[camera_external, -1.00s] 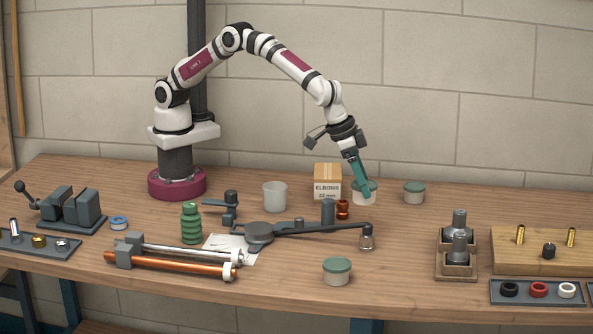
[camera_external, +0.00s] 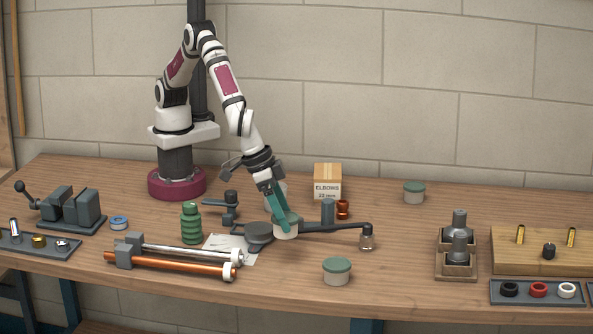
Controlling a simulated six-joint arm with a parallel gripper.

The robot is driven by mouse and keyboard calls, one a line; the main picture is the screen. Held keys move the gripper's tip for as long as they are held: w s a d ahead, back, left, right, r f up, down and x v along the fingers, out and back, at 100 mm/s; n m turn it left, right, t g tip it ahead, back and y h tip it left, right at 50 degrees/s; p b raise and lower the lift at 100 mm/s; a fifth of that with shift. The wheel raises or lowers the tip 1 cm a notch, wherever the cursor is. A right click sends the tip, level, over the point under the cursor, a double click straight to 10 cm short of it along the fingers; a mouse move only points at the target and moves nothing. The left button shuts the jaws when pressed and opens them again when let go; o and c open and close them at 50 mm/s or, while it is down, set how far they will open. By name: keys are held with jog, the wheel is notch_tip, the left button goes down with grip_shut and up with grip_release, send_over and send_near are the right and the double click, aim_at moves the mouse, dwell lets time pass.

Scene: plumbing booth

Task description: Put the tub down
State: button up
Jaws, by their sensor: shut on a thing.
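My gripper (camera_external: 279,212) is shut on a white tub (camera_external: 286,231) with a green lid. The held tub is in the middle of the bench, in front of the dark round-headed tool (camera_external: 335,228) in the picture. I cannot tell whether it touches the tool or hangs above it. A second lidded tub (camera_external: 337,274) stands near the bench's front edge. A third lidded tub (camera_external: 413,194) stands at the back right.
A cardboard elbows box (camera_external: 327,185) and copper fittings (camera_external: 343,209) stand right of my gripper. A green ribbed bottle (camera_external: 191,223), a paper sheet (camera_external: 222,244) and clamped pipes (camera_external: 180,262) lie left. The bench (camera_external: 390,270) is clear between the front tub and the wooden stand (camera_external: 456,266).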

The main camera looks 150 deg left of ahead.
jog(key=a+f, duration=0.1)
jog(key=w+a+f, duration=0.1)
jog(key=a, duration=0.1)
jog(key=w+a+f, duration=0.1)
jog(key=shift+a, duration=0.2)
jog(key=shift+f, duration=1.95)
jog(key=shift+f, duration=0.1)
